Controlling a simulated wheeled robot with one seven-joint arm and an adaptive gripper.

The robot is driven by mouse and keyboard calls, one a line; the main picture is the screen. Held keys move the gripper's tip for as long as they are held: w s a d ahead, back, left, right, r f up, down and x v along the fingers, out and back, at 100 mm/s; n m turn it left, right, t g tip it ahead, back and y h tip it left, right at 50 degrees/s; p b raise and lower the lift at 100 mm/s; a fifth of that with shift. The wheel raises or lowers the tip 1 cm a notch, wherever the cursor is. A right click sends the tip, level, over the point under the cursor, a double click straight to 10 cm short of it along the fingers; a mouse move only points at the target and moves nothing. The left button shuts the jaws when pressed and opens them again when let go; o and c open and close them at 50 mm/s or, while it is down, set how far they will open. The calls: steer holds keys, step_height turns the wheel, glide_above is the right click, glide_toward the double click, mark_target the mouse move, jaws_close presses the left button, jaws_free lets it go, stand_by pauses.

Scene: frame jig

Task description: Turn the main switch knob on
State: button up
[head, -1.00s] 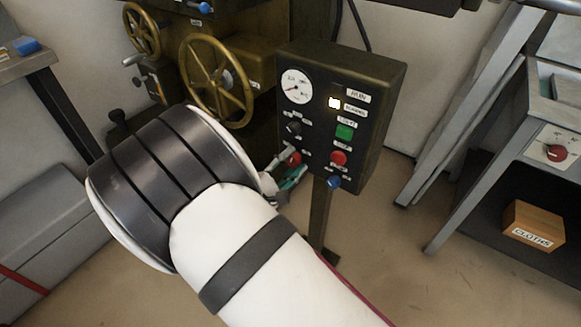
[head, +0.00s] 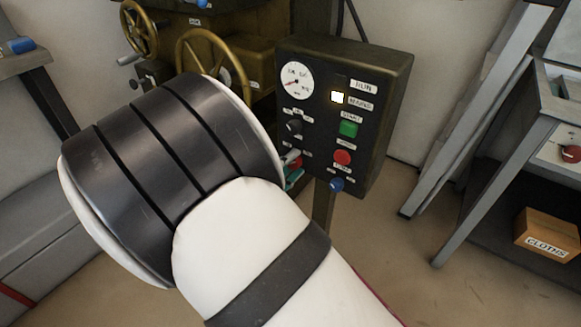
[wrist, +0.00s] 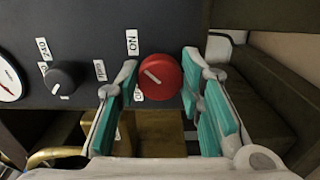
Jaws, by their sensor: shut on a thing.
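The main switch knob (wrist: 160,77) is a round red knob with a white line, on a dark panel. An ON label (wrist: 132,42) sits up and left of it in the wrist view; another label below it is partly hidden. The knob's white line slants from upper left to lower right. My gripper (wrist: 161,85) has its teal-padded fingers on both sides of the knob and is shut on it. In the head view, my gripper (head: 292,168) is at the panel's lower left, mostly hidden behind my arm, and only a bit of the red knob (head: 297,161) shows.
The control panel (head: 385,110) also carries a gauge (head: 296,81), a lit white lamp (head: 337,97), a green button (head: 348,129), a red button (head: 342,157), a blue knob (head: 336,184) and a black knob (head: 294,126). A brass handwheel (head: 240,75) stands left of it.

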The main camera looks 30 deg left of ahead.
steer(key=shift+s+f, duration=0.1)
steer(key=o, duration=1.1)
steer(key=shift+o, duration=0.2)
steer(key=s+a, duration=0.1)
steer(key=s, duration=1.1)
